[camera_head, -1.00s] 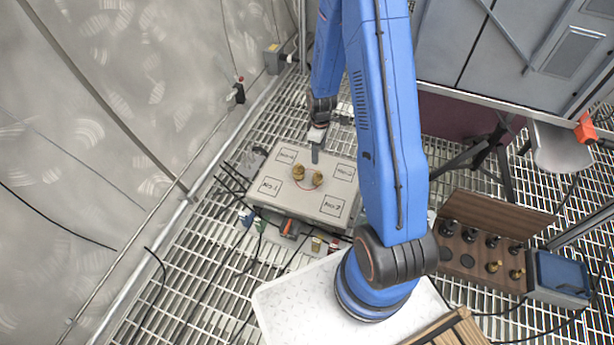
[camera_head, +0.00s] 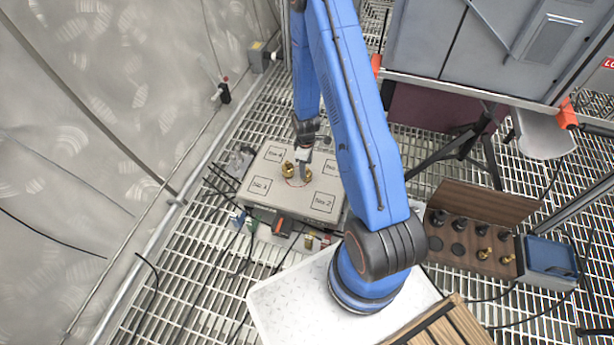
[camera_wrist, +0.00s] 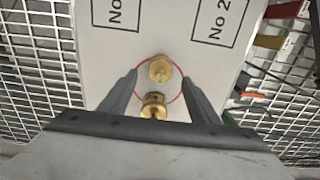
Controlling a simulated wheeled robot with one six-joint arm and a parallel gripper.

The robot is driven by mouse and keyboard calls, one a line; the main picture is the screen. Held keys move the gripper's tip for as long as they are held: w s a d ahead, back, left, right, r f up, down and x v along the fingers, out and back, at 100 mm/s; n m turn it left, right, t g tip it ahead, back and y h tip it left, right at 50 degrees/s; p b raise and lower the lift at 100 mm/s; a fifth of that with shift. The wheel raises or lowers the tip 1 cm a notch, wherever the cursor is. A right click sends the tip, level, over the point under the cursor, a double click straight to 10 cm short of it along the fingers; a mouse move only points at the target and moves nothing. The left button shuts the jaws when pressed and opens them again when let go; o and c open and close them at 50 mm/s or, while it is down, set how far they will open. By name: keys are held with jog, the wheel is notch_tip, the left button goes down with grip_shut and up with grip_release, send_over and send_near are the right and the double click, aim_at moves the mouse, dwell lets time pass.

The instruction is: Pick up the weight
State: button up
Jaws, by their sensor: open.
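Two small brass weights stand on a pale plate with numbered square outlines (camera_head: 262,200), by a red circle at its middle. In the head view one weight (camera_head: 287,169) is left of my gripper (camera_head: 304,168) and the other (camera_head: 307,174) is right beside its fingers. In the wrist view the farther weight (camera_wrist: 160,68) is just beyond the fingertips, and the nearer one (camera_wrist: 154,105) is between the fingers, close to the palm side. My gripper (camera_wrist: 160,85) is open, its two fingers spread on either side. I cannot tell whether it touches either weight.
A wooden case (camera_head: 470,250) with dark and brass weights stands at the right, beside a blue box (camera_head: 553,258). Cables and small coloured connectors lie along the plate's front edge. A grey wall (camera_head: 90,120) runs along the left; grating floor surrounds the plate.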

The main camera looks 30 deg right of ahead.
jog(key=shift+s+d+f, duration=0.1)
jog(key=shift+f, duration=1.4)
jog(key=shift+s+d+f, duration=0.1)
jog(key=shift+f, duration=1.4)
jog(key=shift+c, duration=0.4)
grip_shut()
